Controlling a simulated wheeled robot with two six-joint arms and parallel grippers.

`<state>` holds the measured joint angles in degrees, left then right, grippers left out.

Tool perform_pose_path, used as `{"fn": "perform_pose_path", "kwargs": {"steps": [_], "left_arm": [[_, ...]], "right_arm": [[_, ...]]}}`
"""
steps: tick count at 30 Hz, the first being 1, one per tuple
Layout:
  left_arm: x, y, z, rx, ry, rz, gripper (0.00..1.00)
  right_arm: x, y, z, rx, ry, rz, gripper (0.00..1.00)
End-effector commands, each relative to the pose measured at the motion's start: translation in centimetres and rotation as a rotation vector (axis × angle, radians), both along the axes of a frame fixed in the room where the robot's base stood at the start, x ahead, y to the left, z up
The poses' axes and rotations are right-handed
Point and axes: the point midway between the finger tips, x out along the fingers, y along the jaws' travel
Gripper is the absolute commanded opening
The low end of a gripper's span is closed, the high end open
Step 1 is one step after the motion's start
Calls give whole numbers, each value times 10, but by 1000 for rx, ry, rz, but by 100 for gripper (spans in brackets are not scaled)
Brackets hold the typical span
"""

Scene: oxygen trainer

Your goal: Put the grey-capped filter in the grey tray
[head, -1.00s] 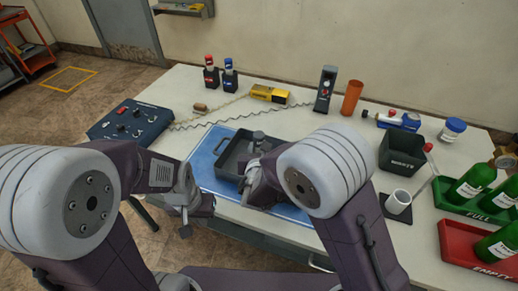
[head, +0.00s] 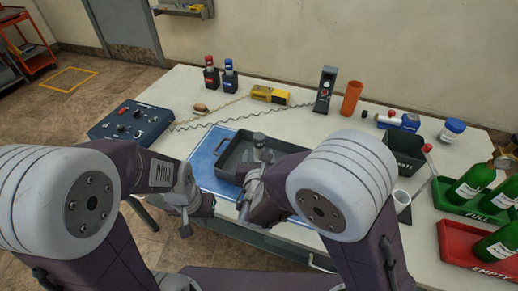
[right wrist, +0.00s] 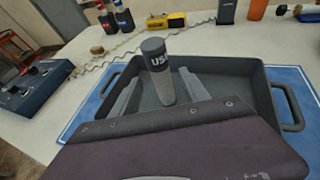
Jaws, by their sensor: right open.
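The grey-capped filter (right wrist: 158,70), with white lettering partly readable as "US", stands in the grey tray (right wrist: 262,90) in the right wrist view. In the head view its cap (head: 259,139) shows inside the tray (head: 228,158). My right gripper (right wrist: 160,88) is open, its fingers apart on either side of the filter's lower body. I cannot tell whether they touch it.
The tray sits on a blue mat (head: 204,168). A control box (head: 131,121) is at left.

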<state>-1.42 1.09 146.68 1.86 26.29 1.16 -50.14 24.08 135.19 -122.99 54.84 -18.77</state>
Motion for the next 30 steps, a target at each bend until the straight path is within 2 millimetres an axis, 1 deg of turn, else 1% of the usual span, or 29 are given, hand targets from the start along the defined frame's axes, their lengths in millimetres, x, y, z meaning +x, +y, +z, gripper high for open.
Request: {"fn": "perform_pose_path", "kwargs": {"steps": [1,6,9,11,15,27,29,30], "left_arm": [[0,0,2,0,0,0,0],[0,0,7,0,0,0,0],[0,0,8,0,0,0,0],[0,0,8,0,0,0,0],[0,0,8,0,0,0,0],[0,0,8,0,0,0,0],[0,0,13,0,0,0,0],[0,0,18,0,0,0,0]], "right_arm": [[-12,0,6,1,0,5,53],[-46,-1,20,1,0,5,53],[-57,-2,25,0,-1,3,53],[-61,-2,26,-1,0,1,53],[-64,-3,26,0,1,-1,53],[-63,-4,27,-1,1,-4,53],[-57,-14,31,0,0,-34,53],[-49,-28,38,5,-3,-75,53]]}}
